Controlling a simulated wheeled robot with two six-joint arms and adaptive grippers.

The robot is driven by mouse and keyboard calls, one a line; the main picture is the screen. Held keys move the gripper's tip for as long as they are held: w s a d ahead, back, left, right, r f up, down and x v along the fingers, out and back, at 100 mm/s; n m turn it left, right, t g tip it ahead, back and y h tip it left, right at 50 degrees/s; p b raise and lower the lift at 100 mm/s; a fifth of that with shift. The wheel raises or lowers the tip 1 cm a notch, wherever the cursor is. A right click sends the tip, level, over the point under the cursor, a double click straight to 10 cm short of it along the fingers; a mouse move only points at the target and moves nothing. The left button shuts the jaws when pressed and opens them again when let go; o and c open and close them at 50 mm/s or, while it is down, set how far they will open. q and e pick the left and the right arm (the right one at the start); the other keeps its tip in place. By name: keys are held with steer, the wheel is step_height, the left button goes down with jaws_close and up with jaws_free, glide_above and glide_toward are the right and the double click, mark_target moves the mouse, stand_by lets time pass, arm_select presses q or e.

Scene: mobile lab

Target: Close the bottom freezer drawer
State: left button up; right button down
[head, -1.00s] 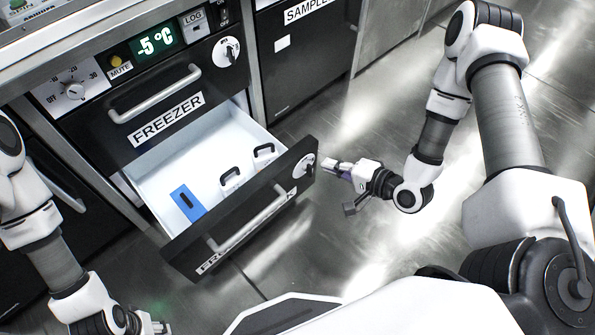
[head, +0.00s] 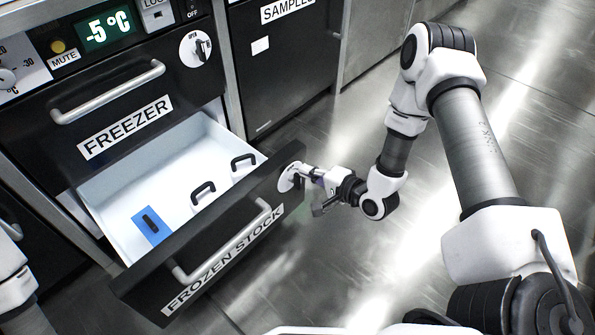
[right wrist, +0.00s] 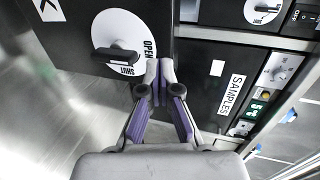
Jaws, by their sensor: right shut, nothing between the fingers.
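The bottom freezer drawer (head: 215,226), labelled FROZEN STOCK, is pulled open, showing its white inside. Its black front has a bar handle (head: 225,243) and, at the right end, a white round latch plate (head: 287,179). In the right wrist view the latch plate (right wrist: 118,32) has a black lever and the words OPEN and SHUT. My right gripper (head: 308,174) is shut and empty, close beside the latch plate. In the right wrist view its fingertips (right wrist: 160,68) are just right of the plate; I cannot tell whether they touch. My left gripper is out of view.
The drawer holds a blue piece (head: 150,228) and two black handles (head: 203,193). Above is a closed FREEZER drawer (head: 110,100). A black SAMPLES cabinet (head: 285,70) stands to the right. The metal floor (head: 300,265) in front is clear.

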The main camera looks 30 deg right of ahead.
mark_target(289, 161)
steer(key=x, duration=0.2)
steer(key=b, duration=0.1)
steer(key=shift+w+a+r, duration=0.15)
steer(key=shift+w, duration=0.3)
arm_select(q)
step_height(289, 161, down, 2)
arm_select(e)
steer(key=shift+w+a+r, duration=0.15)
steer(key=shift+w, duration=0.3)
steer(key=shift+w, duration=0.1)
